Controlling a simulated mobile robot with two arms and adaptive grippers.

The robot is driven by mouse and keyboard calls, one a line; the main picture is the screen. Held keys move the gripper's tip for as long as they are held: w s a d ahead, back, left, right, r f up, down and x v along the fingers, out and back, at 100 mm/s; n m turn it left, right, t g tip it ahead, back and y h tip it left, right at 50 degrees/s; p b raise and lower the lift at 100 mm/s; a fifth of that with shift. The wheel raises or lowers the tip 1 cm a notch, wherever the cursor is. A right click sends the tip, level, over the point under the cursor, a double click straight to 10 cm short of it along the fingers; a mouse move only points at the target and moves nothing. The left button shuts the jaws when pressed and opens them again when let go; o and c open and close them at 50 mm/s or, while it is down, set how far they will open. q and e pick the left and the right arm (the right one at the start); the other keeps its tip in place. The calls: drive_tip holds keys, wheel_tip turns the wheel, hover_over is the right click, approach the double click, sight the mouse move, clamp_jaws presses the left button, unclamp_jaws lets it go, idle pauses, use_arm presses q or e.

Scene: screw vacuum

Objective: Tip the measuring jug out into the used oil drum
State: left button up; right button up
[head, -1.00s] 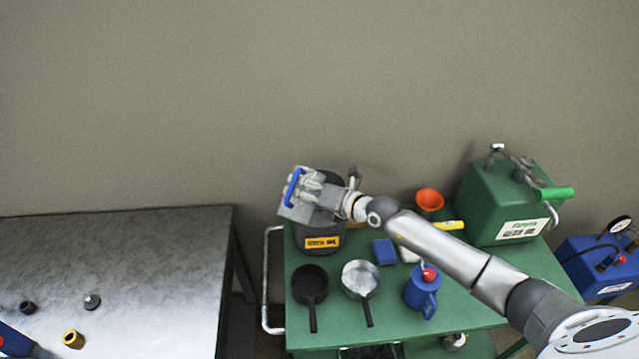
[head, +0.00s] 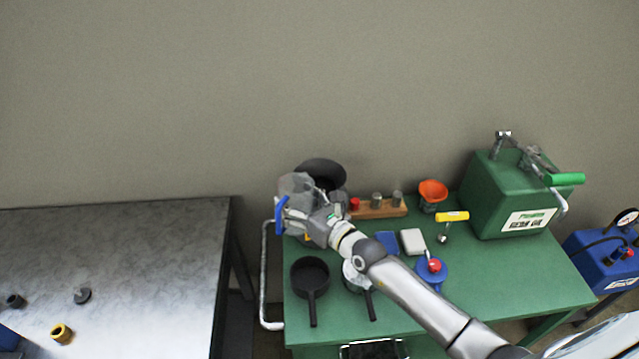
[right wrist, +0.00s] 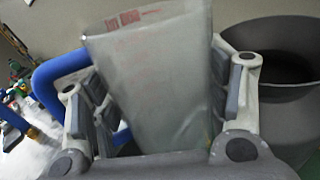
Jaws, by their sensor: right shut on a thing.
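The measuring jug (head: 297,186) is a translucent grey vessel with a blue handle, at the front left of the used oil drum. My right gripper (head: 313,217) is shut on the jug's body. In the right wrist view the jug (right wrist: 158,75) sits between both fingers, its red markings near the rim and its handle to the left. Its tilt is hard to judge. The used oil drum (head: 333,171) is dark grey with an open, funnel-like top. In the right wrist view the drum (right wrist: 286,105) is at the right, beside the jug. My left gripper is out of view.
The green cart (head: 480,293) also carries two pans (head: 311,274), a wooden block with several pegs (head: 380,208), an orange funnel (head: 433,190), a blue can (head: 433,277) and a green vacuum unit (head: 500,200). The steel table (head: 150,260) at left is mostly clear.

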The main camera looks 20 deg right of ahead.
drive_tip(key=shift+n+t, duration=0.4)
drive_tip(key=shift+n, duration=0.4)
drive_tip(key=f+b, duration=0.6)
drive_tip(key=shift+s+a, duration=0.25)
drive_tip(key=shift+a, duration=0.1)
use_arm(q)
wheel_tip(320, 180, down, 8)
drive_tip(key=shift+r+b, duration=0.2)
drive_tip(key=shift+b, duration=0.15)
use_arm(e)
drive_tip(key=shift+f, duration=0.2)
drive_tip(key=shift+s+a, duration=0.1)
drive_tip(key=shift+s, duration=0.05)
drive_tip(key=s+a+h+b, duration=0.1)
drive_tip(key=s+a, duration=0.3)
drive_tip(key=s, duration=0.8)
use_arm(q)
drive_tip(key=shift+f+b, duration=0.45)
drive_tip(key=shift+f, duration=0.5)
use_arm(e)
drive_tip(key=s+d+r+m+h, duration=0.2)
drive_tip(key=s+d, duration=0.1)
drive_tip(key=s, duration=0.2)
drive_tip(key=s+d+r+m+t+h, duration=0.1)
drive_tip(key=s+d+r+m+h, duration=0.1)
drive_tip(key=s, duration=0.4)
drive_tip(key=shift+s+d+r+h, duration=0.15)
drive_tip(key=shift+d+r+h, duration=0.5)
drive_tip(key=shift+d, duration=0.5)
